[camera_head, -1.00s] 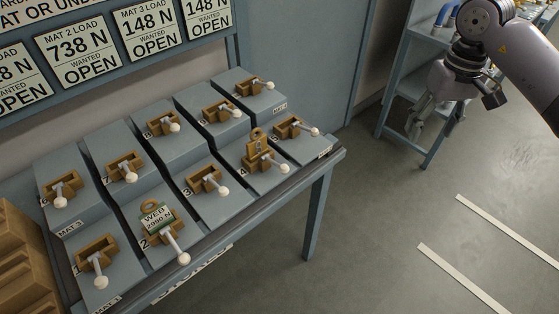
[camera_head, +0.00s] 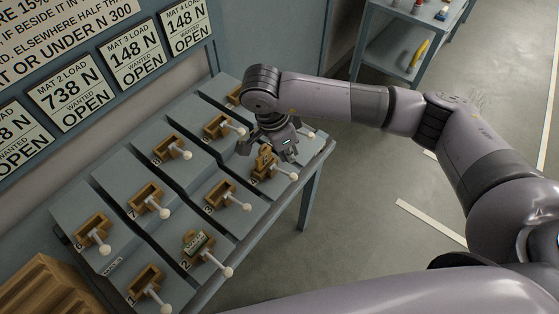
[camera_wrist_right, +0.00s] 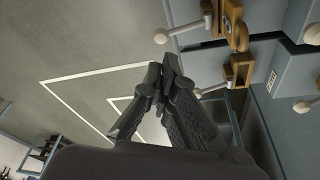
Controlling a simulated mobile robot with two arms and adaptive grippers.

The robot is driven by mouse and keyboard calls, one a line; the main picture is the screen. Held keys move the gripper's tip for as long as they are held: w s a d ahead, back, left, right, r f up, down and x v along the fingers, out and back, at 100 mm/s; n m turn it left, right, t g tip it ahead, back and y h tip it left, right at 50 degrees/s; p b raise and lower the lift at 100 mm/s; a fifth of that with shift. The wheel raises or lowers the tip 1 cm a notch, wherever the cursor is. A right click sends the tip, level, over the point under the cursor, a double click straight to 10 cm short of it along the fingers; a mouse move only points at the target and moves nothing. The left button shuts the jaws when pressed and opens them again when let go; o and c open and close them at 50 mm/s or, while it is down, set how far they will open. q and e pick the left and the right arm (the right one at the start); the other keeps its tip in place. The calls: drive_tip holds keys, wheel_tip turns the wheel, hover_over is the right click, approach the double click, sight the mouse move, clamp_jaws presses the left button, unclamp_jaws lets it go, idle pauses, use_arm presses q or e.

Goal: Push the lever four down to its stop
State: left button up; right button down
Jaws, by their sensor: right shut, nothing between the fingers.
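Lever four (camera_head: 281,172) sticks out of a brass bracket in the front row of the sloped grey housings, its white knob pointing toward the table's front edge. A brass padlock-like piece (camera_head: 264,157) stands at its bracket. My right gripper (camera_head: 287,149) is shut and empty, just above and behind lever four, hiding part of the housing around it. In the right wrist view the closed fingertips (camera_wrist_right: 165,78) are apart from the lever with the brass piece (camera_wrist_right: 234,22), whose knob (camera_wrist_right: 161,37) is near the top. I cannot tell whether anything touches. My left gripper is out of view.
A back row of levers (camera_head: 174,150) sits higher up. Lever five is mostly hidden by my right arm. A shelf unit (camera_head: 404,50) stands beyond open floor.

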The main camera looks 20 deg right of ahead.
sight(293, 175)
drive_tip(key=shift+m, duration=0.5)
drive_tip(key=shift+s+a+b+x, duration=0.15)
drive_tip(key=shift+b+x, duration=0.25)
drive_tip(key=shift+x, duration=0.7)
drive_tip(key=shift+a+b+x, duration=0.2)
drive_tip(key=shift+b+x, duration=0.25)
drive_tip(key=shift+x, duration=0.65)
drive_tip(key=shift+s+a+b+x, duration=0.15)
drive_tip(key=shift+b+x, duration=0.25)
drive_tip(key=shift+x, duration=0.7)
drive_tip(key=shift+f, duration=0.15)
wheel_tip(293, 175, down, 5)
drive_tip(key=b, duration=0.4)
drive_tip(key=shift+w+r+b, duration=0.1)
drive_tip(key=shift+r+b, duration=0.1)
drive_tip(key=shift+b, duration=0.2)
drive_tip(key=shift+r+p, duration=0.3)
drive_tip(key=shift+a+r+b, duration=0.15)
drive_tip(key=shift+a+b, duration=0.05)
drive_tip(key=shift+a, duration=0.4)
drive_tip(key=shift+a+r+b, duration=0.15)
drive_tip(key=shift+a+b, duration=0.05)
drive_tip(key=shift+a, duration=0.4)
drive_tip(key=shift+a+r, duration=0.2)
drive_tip(key=shift+a, duration=0.25)
